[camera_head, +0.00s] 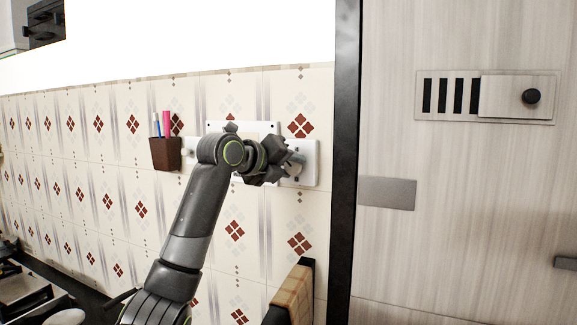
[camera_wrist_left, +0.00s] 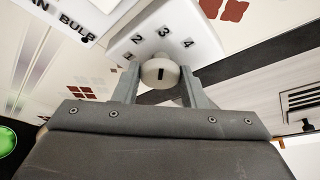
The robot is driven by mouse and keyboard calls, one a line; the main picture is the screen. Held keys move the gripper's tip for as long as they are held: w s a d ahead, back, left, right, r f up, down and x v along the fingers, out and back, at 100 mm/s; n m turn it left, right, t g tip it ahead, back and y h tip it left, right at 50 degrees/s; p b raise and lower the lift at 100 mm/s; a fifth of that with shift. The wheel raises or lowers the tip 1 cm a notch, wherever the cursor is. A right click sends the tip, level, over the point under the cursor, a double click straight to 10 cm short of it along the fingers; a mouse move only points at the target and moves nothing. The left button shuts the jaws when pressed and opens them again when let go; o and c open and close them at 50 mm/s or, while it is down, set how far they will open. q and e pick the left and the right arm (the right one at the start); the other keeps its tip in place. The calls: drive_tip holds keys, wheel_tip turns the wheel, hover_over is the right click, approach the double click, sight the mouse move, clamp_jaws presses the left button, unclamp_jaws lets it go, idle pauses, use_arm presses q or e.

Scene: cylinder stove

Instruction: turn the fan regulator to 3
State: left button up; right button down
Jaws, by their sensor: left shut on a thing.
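The fan regulator is a white plate (camera_head: 309,151) on the tiled wall, partly hidden behind my left gripper (camera_head: 287,164) in the head view. In the left wrist view, the regulator plate (camera_wrist_left: 180,25) shows the numbers 1, 2, 3 and 4 around a round pale knob (camera_wrist_left: 160,66). A dark mark lies on the knob's face, roughly upright in the picture; I cannot tell which number it selects. The two fingers of my left gripper (camera_wrist_left: 160,80) are shut on the knob, one on each side. My right gripper is not in view.
A white switch board (camera_head: 268,127) sits left of the regulator, mostly behind my left arm. A brown pen holder (camera_head: 165,154) hangs further left. A dark door frame (camera_head: 344,190) stands close on the right, beside a pale door (camera_head: 465,220).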

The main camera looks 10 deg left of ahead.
use_arm(q)
drive_tip(key=shift+f, duration=0.15)
drive_tip(key=o, duration=1)
drive_tip(key=shift+s+a, duration=0.1)
drive_tip(key=shift+s, duration=0.15)
drive_tip(key=shift+b+v, duration=3.45)
drive_tip(key=shift+v, duration=5.05)
